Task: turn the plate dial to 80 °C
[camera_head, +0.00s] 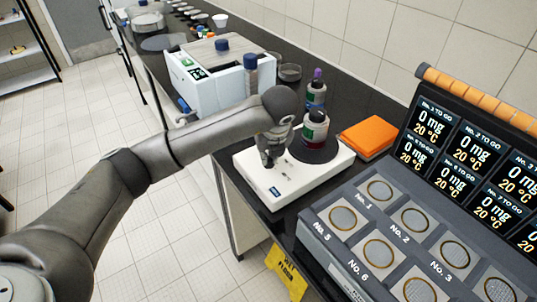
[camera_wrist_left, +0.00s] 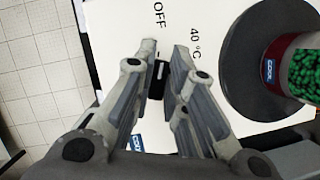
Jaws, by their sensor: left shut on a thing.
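The white plate unit (camera_head: 300,185) stands on the dark bench in the head view, with a dark round plate (camera_head: 328,154) on top. My left gripper (camera_head: 268,160) points down at the front left of the unit and hides the dial there. In the left wrist view, the black plate dial (camera_wrist_left: 157,82) shows between the fingers of my left gripper (camera_wrist_left: 165,58), which is shut on it. The labels "OFF" and "40 °C" are readable beyond the fingertips. My right gripper is not in view.
A bottle with red liquid (camera_head: 315,131) stands on the round plate, close to my left gripper. A purple-capped bottle (camera_head: 316,92), an orange box (camera_head: 367,138) and a white instrument (camera_head: 215,82) stand nearby. The sieve station with screens (camera_head: 410,220) fills the right.

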